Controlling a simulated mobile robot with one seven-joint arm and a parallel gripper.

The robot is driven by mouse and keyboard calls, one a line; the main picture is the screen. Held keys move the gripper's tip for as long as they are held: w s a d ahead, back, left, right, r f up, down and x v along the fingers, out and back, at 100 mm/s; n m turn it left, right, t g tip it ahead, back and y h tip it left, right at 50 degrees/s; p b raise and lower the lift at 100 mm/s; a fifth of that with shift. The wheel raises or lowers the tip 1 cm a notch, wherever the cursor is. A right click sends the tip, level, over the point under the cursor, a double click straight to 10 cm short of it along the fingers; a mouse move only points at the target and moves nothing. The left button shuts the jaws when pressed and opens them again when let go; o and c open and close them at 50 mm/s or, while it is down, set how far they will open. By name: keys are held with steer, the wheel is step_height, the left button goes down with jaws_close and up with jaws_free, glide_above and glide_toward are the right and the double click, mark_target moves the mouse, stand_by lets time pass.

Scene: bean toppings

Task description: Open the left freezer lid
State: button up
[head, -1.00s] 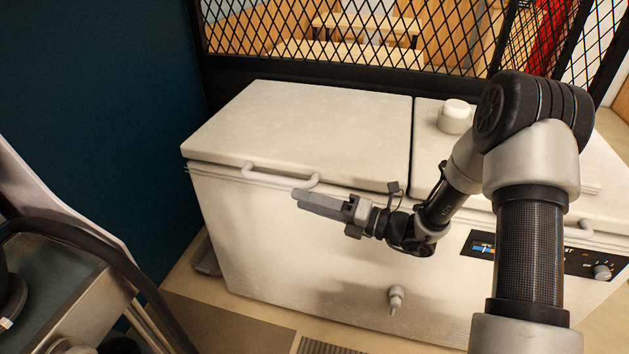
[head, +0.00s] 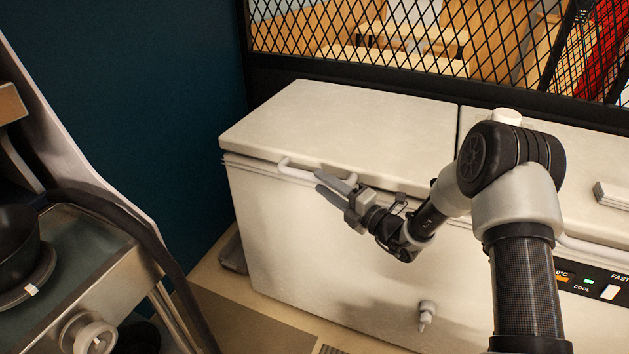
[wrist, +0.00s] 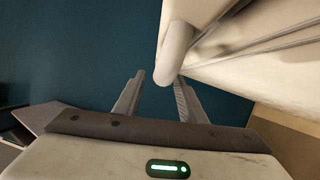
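The left freezer lid (head: 330,128) is a white slab lying flat and shut on the white chest freezer (head: 290,235). Its pale bar handle (head: 300,172) runs along the lid's front edge. My gripper (head: 327,180) is at the right part of this handle, with its fingers pointing left. In the wrist view the two fingers of my gripper (wrist: 160,80) are spread apart. The rounded handle (wrist: 174,52) shows at the fingertips, close to the right finger. I cannot tell whether it touches. Nothing is gripped.
The right lid (head: 585,165) carries a white cylindrical object (head: 507,116), partly hidden by my arm. A black mesh screen (head: 400,45) stands behind the freezer. A metal counter with a dark pan (head: 18,245) is at the left. A tap (head: 427,315) sticks out from the freezer's front.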

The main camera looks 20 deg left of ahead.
steer(key=shift+x, duration=2.05)
jaws_close()
